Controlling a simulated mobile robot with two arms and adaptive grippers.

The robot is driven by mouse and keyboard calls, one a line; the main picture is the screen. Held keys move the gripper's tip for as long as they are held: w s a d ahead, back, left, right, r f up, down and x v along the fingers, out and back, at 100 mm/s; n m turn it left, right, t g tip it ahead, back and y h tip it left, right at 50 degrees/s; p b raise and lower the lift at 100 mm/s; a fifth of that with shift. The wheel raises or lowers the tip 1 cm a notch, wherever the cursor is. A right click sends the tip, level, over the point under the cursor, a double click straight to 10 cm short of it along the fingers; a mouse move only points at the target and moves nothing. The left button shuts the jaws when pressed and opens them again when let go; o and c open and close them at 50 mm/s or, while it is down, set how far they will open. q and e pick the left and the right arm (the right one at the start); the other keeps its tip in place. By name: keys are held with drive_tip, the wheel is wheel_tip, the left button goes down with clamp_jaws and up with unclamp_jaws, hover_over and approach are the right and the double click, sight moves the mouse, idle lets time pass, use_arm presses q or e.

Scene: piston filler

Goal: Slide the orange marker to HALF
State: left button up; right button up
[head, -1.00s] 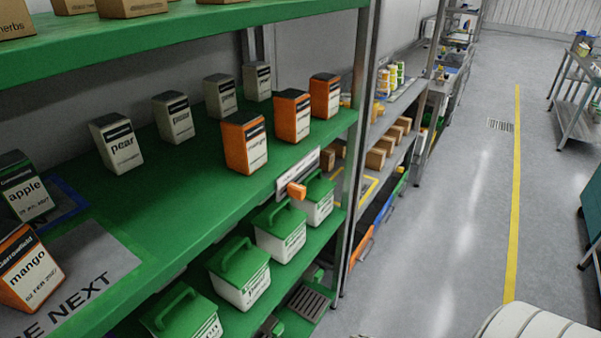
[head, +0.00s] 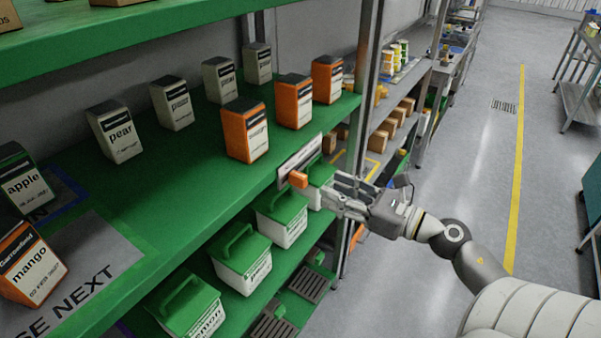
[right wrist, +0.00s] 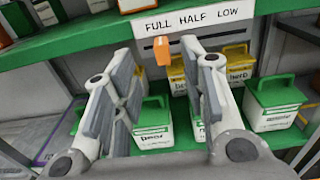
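The orange marker (head: 298,179) sits on the white label strip (head: 300,158) at the green shelf's front edge. In the right wrist view the strip (right wrist: 246,14) reads FULL, HALF, LOW from left to right, and the marker (right wrist: 162,49) is below FULL. My right gripper (head: 328,188) is just right of the marker in the head view, apart from it. In the right wrist view its fingers (right wrist: 160,62) are spread, with the marker showing beyond the gap between their tips. Nothing is held. My left gripper is not in view.
Orange and grey boxes stand on the green shelf (head: 165,190) above the strip. Green-lidded tubs (head: 282,215) stand on the shelf below, close under my right gripper. A metal post (head: 366,60) rises behind the gripper. The aisle floor (head: 470,130) is clear.

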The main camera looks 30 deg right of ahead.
sight(307, 177)
drive_tip(key=p+x, duration=0.3)
drive_tip(key=x, duration=0.5)
drive_tip(key=shift+d+r+p, duration=0.1)
drive_tip(key=shift+r+p, duration=0.1)
drive_tip(key=shift+p, duration=0.1)
drive_tip(key=shift+f+p+x, duration=0.2)
drive_tip(key=shift+p+x, duration=0.1)
drive_tip(key=shift+x, duration=0.6)
drive_tip(key=shift+c, duration=0.3)
clamp_jaws()
